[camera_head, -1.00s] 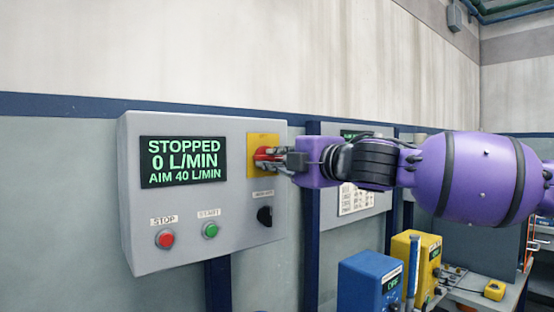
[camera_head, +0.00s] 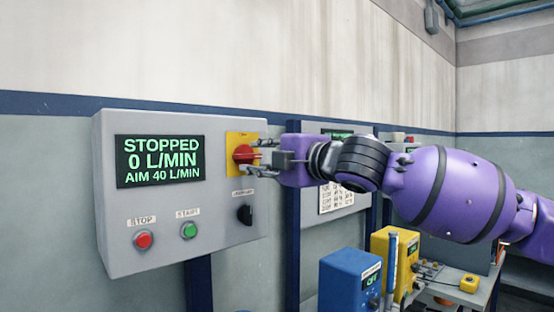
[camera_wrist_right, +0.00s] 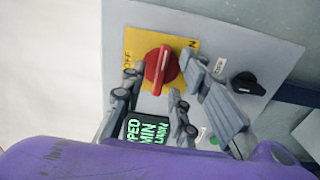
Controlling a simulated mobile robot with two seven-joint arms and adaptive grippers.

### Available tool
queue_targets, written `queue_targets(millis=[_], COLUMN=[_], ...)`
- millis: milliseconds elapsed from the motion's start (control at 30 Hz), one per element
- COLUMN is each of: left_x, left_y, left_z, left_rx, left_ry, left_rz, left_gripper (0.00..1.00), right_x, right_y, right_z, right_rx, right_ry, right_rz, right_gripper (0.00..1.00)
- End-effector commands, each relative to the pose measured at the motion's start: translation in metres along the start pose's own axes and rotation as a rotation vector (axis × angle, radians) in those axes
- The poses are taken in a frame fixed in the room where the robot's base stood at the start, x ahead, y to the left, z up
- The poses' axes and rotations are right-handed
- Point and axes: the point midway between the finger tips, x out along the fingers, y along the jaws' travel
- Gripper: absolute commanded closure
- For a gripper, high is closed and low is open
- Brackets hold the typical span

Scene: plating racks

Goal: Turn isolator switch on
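The isolator switch is a red rotary handle (camera_head: 244,153) on a yellow plate (camera_head: 233,140), at the upper right of the grey control box (camera_head: 110,200). My right gripper (camera_head: 256,156) is in front of it, its fingers spread above and below the handle. In the right wrist view the red handle (camera_wrist_right: 160,68) stands between the open fingers (camera_wrist_right: 163,78), with a gap on each side. The yellow plate there shows an OFF mark at left and a partly readable mark at upper right. My left gripper is not in view.
The box's display (camera_head: 160,160) reads STOPPED, 0 L/MIN, AIM 40 L/MIN. Below are a red STOP button (camera_head: 143,240), a green START button (camera_head: 189,230) and a black knob (camera_head: 244,214). Blue (camera_head: 350,280) and yellow (camera_head: 390,245) units stand at lower right.

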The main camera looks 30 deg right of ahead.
Motion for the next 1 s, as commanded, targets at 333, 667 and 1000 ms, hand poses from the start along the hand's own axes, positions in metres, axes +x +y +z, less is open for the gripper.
queue_targets(millis=[333, 667, 1000], left_x=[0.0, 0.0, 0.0], left_y=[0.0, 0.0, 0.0], left_z=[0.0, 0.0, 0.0], left_rx=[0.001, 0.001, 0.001], left_ry=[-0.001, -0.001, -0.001], left_rz=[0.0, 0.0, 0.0], left_gripper=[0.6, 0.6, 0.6], right_x=[-0.035, -0.058, -0.058], right_y=[-0.003, -0.002, -0.002], right_z=[0.0, -0.001, -0.001], right_rx=[-0.002, -0.004, -0.004], right_ry=[0.009, 0.009, 0.009], right_rz=[-0.009, -0.008, -0.009], right_gripper=[0.72, 0.72, 0.72])
